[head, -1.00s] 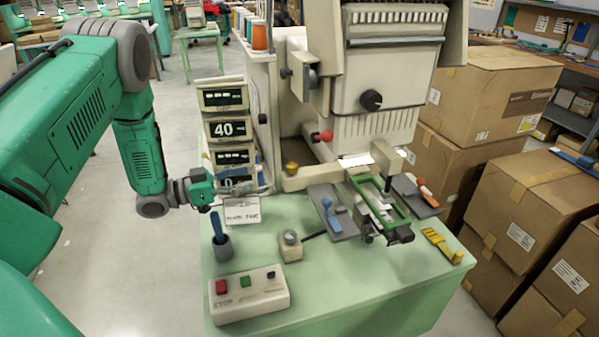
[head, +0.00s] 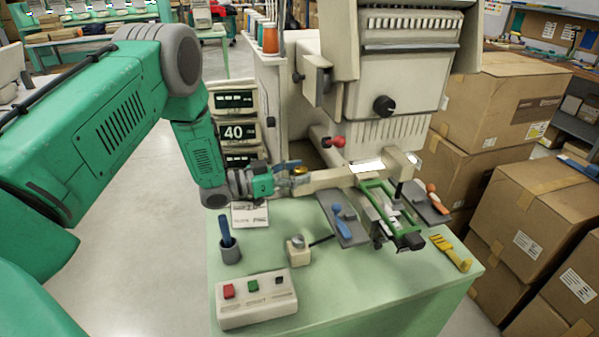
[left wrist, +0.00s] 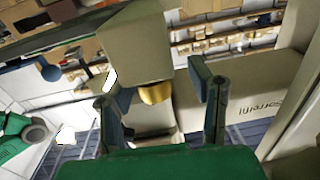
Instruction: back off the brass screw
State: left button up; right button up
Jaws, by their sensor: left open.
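The brass screw (head: 299,170) sits at the left end of the machine's beige arm (head: 330,179). In the left wrist view the brass screw (left wrist: 154,94) shows as a gold knob on the beige block, between and beyond my two fingers. My left gripper (head: 291,178) is beside the screw in the head view, its fingertips close to it. In the left wrist view my left gripper (left wrist: 152,88) has its fingers spread apart with nothing held. Whether a finger touches the screw I cannot tell. My right gripper is out of view.
The displays (head: 238,131) stand behind my left arm.

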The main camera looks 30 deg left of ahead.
pick_arm(q)
jog(key=shift+c, duration=0.8)
jog(key=c, duration=0.7)
jog(key=shift+d+r, duration=0.15)
jog(key=shift+d, duration=0.15)
grip_shut()
jog(key=shift+w+d+r, duration=0.1)
jog(key=shift+d, duration=0.2)
jog(key=shift+a, duration=0.1)
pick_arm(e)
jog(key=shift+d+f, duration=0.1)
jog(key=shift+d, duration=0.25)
pick_arm(q)
jog(key=shift+a, duration=0.2)
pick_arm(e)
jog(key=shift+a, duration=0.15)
